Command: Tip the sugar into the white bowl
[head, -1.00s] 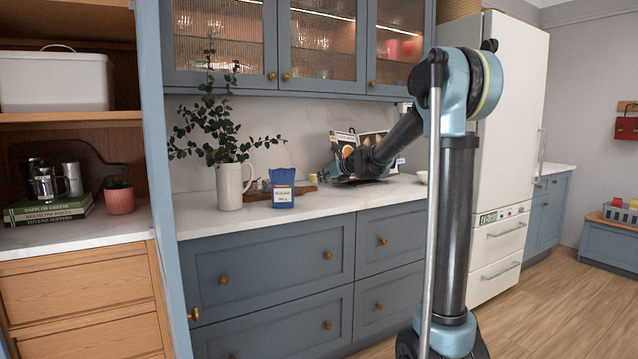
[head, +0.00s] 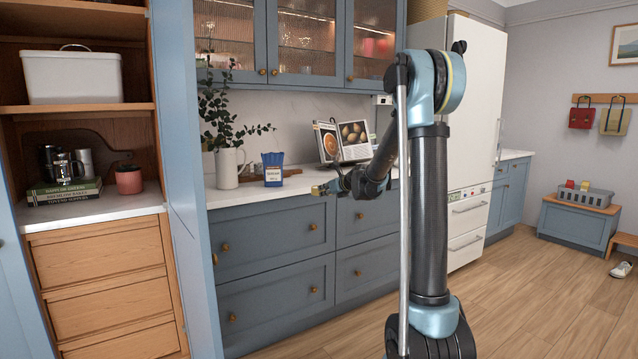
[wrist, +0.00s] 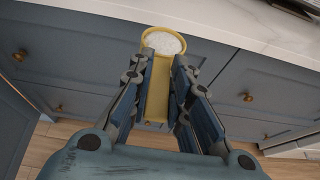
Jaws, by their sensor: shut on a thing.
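My gripper (wrist: 161,66) is shut on the handle of a yellow scoop (wrist: 157,95), which points away from the wrist. White, grainy sugar (wrist: 165,42) fills the scoop's bowl, and the scoop looks about level. In the head view my gripper (head: 330,187) is small, just in front of the counter's front edge, with the yellow scoop (head: 316,190) at its tip. I cannot make out the white bowl in either current view; my arm covers part of the counter on the right.
A blue bag (head: 272,170) stands on the counter (head: 245,194) beside a white jug (head: 228,168) of greenery. An open cookbook (head: 343,143) stands behind my gripper. Blue drawers (head: 270,240) lie below.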

